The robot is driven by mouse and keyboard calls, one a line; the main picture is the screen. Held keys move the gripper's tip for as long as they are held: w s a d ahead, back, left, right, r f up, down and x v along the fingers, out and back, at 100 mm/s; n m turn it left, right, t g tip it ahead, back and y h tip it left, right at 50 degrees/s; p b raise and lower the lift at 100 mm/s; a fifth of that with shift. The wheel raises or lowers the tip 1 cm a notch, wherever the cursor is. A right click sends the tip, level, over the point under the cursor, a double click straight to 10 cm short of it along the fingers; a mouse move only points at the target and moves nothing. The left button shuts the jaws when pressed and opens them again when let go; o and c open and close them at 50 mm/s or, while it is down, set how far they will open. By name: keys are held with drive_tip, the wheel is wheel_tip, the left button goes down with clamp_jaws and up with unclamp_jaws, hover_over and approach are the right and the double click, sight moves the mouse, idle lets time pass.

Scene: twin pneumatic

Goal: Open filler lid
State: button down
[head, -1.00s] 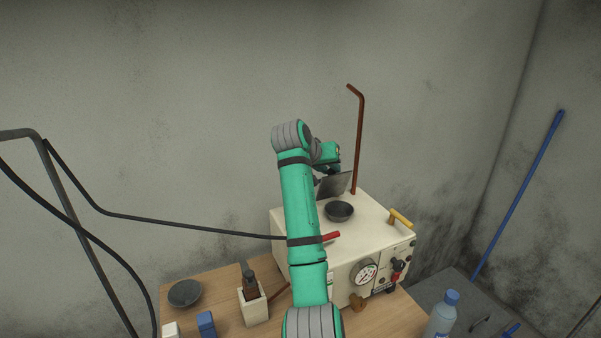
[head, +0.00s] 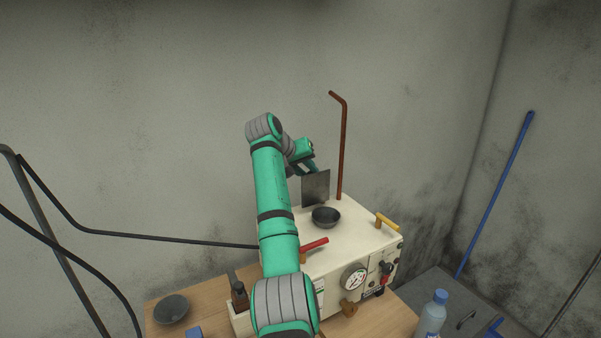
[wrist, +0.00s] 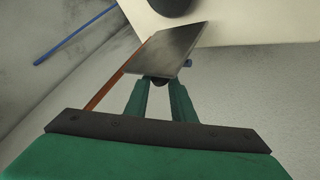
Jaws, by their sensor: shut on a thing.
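The filler lid, a flat grey metal plate, stands raised on top of the cream machine (head: 362,232) in the head view (head: 316,188). Just in front of it is a dark round filler bowl (head: 326,217). My gripper reaches the lid from behind and above at its upper edge. In the wrist view the lid (wrist: 165,50) is ahead of the fingers, and my gripper (wrist: 161,84) is shut on a small dark knob at its near edge. The lid hides the fingertips in the head view.
A brown bent pipe (head: 343,150) rises close to the right of the lid. A red handle (head: 314,243) and a yellow handle (head: 387,221) sit on the machine top. A gauge (head: 354,277) is on its front. A bottle (head: 431,314) stands at right.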

drive_tip(key=shift+a+f, duration=0.3)
drive_tip(key=shift+f, duration=0.1)
drive_tip(key=c, duration=1.6)
unclamp_jaws()
drive_tip(key=shift+o, duration=0.4)
drive_tip(key=shift+d+r, duration=0.15)
drive_tip(key=shift+r, duration=0.05)
drive_tip(key=v, duration=1)
drive_tip(key=shift+s+r, duration=0.25)
